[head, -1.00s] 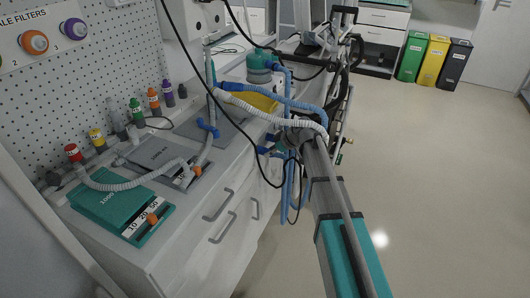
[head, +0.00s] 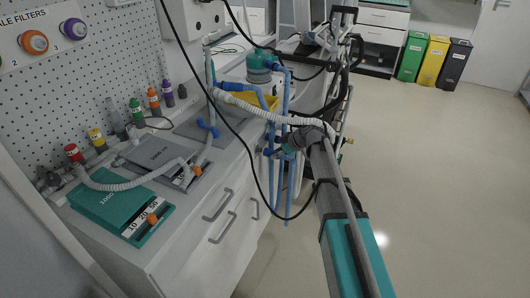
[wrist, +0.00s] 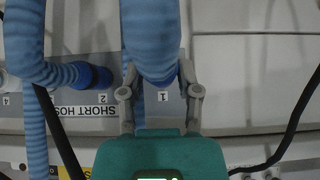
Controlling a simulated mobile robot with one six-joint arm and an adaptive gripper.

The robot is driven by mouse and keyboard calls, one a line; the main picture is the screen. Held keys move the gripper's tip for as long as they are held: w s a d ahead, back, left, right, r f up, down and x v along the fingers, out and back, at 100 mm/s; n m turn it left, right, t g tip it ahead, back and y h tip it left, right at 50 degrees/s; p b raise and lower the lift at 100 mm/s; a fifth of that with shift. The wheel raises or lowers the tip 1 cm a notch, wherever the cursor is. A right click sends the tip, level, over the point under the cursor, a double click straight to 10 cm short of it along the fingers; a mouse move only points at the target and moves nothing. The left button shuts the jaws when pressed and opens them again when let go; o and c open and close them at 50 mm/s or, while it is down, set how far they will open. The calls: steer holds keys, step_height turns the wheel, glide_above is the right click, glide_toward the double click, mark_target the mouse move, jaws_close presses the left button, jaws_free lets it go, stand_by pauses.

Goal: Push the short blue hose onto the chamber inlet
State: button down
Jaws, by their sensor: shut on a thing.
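My gripper (wrist: 160,95) is shut on a ribbed blue hose (wrist: 152,35) just above its dark blue end in the wrist view. Its fingers are on either side of that end. In the head view my gripper (head: 284,147) is small and partly hidden by my arm, beside the cabinet front. Blue hoses (head: 287,100) hang there, and a dark blue hose end (head: 269,152) shows next to it. The teal round unit (head: 259,66), which looks like the chamber, stands on the counter behind. I cannot make out its inlet.
A second blue hose (wrist: 60,75) with a dark blue end crosses left, before a grey panel reading SHORT HOSE (wrist: 88,112). A black cable (head: 262,190) sags across the drawers.

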steer(key=shift+s+d, duration=0.25)
steer(key=shift+d, duration=0.35)
steer(key=shift+s+d, duration=0.1)
steer(key=shift+d, duration=0.25)
steer(key=shift+d, duration=0.1)
steer(key=shift+s, duration=0.15)
stand_by(0.3)
